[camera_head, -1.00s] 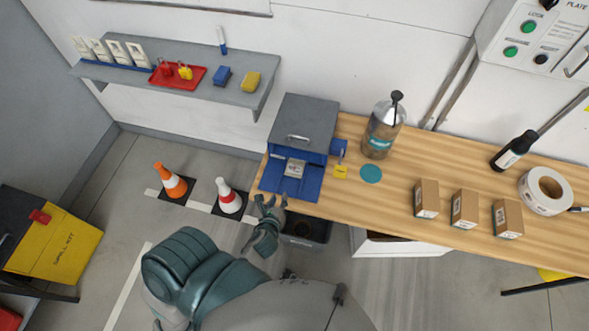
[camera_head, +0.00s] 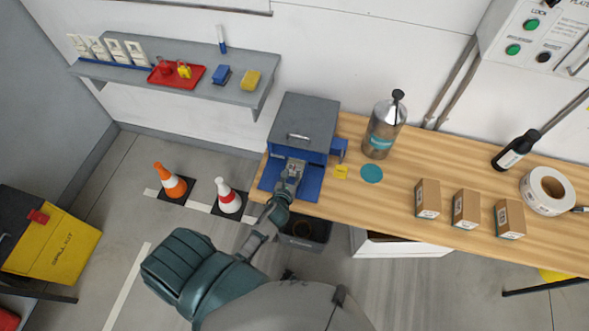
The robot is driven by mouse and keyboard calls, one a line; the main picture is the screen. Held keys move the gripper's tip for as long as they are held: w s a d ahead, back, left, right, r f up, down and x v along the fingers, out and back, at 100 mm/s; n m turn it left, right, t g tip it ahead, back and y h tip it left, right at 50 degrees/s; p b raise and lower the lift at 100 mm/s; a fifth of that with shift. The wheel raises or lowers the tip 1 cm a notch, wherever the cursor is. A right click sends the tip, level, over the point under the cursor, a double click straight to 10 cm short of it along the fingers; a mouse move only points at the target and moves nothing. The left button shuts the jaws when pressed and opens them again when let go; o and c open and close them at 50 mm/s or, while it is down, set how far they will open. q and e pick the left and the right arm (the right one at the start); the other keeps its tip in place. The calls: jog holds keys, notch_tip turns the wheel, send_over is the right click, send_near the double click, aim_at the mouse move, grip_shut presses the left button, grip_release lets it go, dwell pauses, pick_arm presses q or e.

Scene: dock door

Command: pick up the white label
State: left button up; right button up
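The white label (camera_head: 296,164) lies in the blue tray (camera_head: 308,186) at the front of a grey-lidded box (camera_head: 304,122) on the wooden table. It is small and partly covered by my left gripper (camera_head: 291,178). My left arm comes up from the bottom of the picture, and the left gripper's fingers are over the tray, right at the label. The fingers are too small and overlapped to tell whether they are open or shut on the label. My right gripper is not in view.
A steel bottle (camera_head: 384,128), a teal disc (camera_head: 371,173) and a yellow note (camera_head: 341,172) are right of the tray. Several small cartons (camera_head: 467,209) stand further right. A dark bin (camera_head: 305,232) is below the table edge.

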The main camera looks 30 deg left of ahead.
aim_at(294, 168)
pick_arm(q)
jog(key=x, duration=0.2)
jog(key=shift+w+a+f, duration=0.15)
jog(key=shift+w+a, duration=0.05)
jog(key=shift+a, duration=0.05)
jog(key=shift+b+x, duration=0.35)
jog(key=shift+x, duration=0.8)
grip_shut()
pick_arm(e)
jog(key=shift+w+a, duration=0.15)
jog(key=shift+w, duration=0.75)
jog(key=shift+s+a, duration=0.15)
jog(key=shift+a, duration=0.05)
